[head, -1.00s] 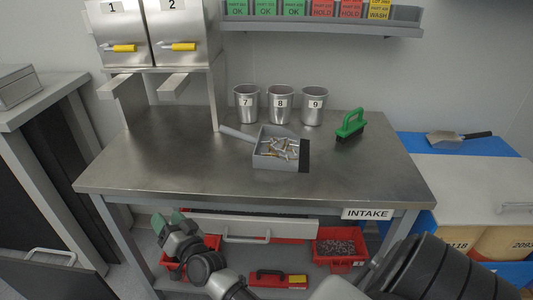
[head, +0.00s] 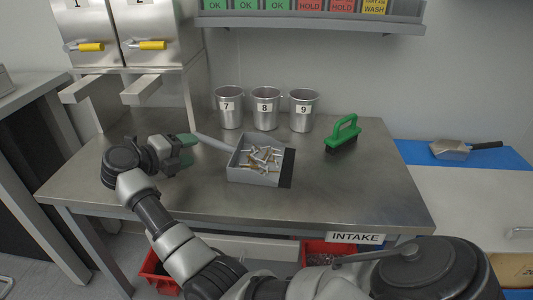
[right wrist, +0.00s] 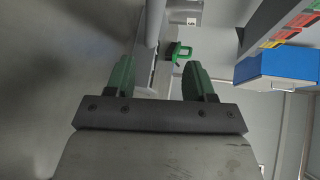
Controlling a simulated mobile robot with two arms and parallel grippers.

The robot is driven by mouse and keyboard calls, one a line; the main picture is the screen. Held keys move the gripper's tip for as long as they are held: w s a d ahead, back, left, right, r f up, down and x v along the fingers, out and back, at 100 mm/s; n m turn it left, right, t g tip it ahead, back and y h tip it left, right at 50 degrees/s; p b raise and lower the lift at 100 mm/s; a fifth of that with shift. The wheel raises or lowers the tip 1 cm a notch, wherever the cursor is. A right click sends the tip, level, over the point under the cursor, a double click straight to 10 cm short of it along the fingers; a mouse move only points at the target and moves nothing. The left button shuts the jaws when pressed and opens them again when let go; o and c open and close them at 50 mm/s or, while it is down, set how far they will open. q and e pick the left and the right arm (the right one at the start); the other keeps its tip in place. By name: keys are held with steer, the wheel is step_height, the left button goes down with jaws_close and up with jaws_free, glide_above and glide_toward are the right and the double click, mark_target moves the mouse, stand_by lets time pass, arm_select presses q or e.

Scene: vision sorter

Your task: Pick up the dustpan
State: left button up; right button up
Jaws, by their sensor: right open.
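The dustpan (head: 254,176) is a grey open pan with a dark strip at its right end, lying on the steel table. Several metal bolts lie in it. Its grey handle (head: 213,142) points up-left. My right gripper (head: 188,150) is just left of the handle, low over the table, with green fingers pointing right. In the right wrist view, my right gripper (right wrist: 158,78) is open, and the grey handle (right wrist: 151,35) shows ahead in the gap between the fingers; I cannot tell whether it lies between them. My left gripper is out of view.
The steel table (head: 330,195) has free room at front and right. Metal cups (head: 265,110) numbered 7, 8 and 9 stand behind the dustpan. A green brush (head: 343,134) stands right. A metal scoop (head: 450,150) lies farther right. Dispensers with chutes (head: 148,88) rise at the back left.

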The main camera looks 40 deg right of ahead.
mark_target(221, 148)
steer(key=shift+s+a+r+g+y, duration=0.15)
steer(key=shift+s+g+y, duration=0.15)
steer(key=shift+y, duration=0.2)
steer(key=shift+s, duration=0.15)
steer(key=shift+m, duration=0.3)
steer(key=x, duration=0.5)
steer(key=shift+w+d+f, duration=0.3)
steer(key=shift+d+f, duration=0.1)
steer(key=shift+d, duration=0.05)
steer(key=x, duration=0.4)
steer(key=shift+d+f, duration=0.15)
steer(key=shift+f, duration=0.05)
jaws_close()
steer(key=shift+r, duration=0.1)
